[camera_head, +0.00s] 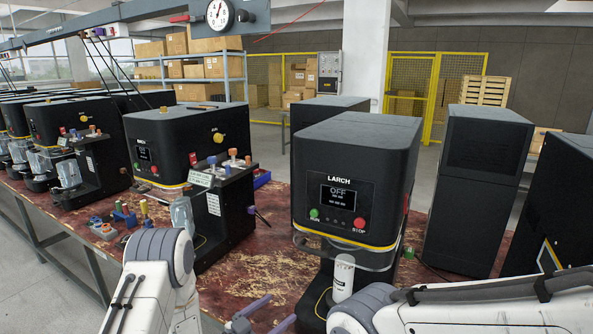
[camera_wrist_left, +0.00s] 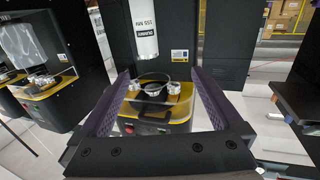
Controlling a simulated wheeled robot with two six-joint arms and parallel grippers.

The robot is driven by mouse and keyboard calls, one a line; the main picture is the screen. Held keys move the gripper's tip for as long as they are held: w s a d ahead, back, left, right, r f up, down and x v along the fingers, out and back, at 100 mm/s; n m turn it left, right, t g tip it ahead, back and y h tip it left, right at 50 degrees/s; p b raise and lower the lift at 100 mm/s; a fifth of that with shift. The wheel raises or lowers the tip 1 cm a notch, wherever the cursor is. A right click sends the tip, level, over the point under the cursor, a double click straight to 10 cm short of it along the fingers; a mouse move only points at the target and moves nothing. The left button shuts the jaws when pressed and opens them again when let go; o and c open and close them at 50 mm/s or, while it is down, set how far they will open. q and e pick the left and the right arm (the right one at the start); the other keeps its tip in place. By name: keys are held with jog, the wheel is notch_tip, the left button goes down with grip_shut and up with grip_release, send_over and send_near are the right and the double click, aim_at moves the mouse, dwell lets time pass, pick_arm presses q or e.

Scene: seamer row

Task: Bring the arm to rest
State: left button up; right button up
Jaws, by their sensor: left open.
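My left gripper (camera_head: 283,307) shows low in the head view, its two purple-grey fingers spread apart above the worn red-brown bench. In the left wrist view the gripper (camera_wrist_left: 158,80) is open, with nothing held between the fingers. A white labelled cylinder (camera_head: 343,278) is at the front of the black LARCH machine (camera_head: 352,165), to the right of the fingers and apart from them. A white labelled cylinder (camera_wrist_left: 144,28) also shows beyond the fingers in the left wrist view. My right arm crosses the lower right of the head view; its gripper is not visible.
The LARCH screen reads OFF. More black machines (camera_head: 190,140) stand along the bench at left, and tall black cabinets (camera_head: 478,180) at right. A small holder (camera_head: 103,228) with coloured handles sits at the left. Some bare bench (camera_head: 262,260) lies between the machines.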

pick_arm(q)
jog(key=s+a+f+m+g+h+p, duration=0.1)
jog(key=s+a+f+g+h+p, duration=0.1)
jog(key=s+a, duration=0.8)
jog(key=shift+s+a+m, duration=0.15)
jog(key=shift+a+m, duration=0.25)
jog(key=shift+a, duration=1.05)
jog(key=shift+f+g, duration=0.1)
jog(key=shift+g, duration=0.2)
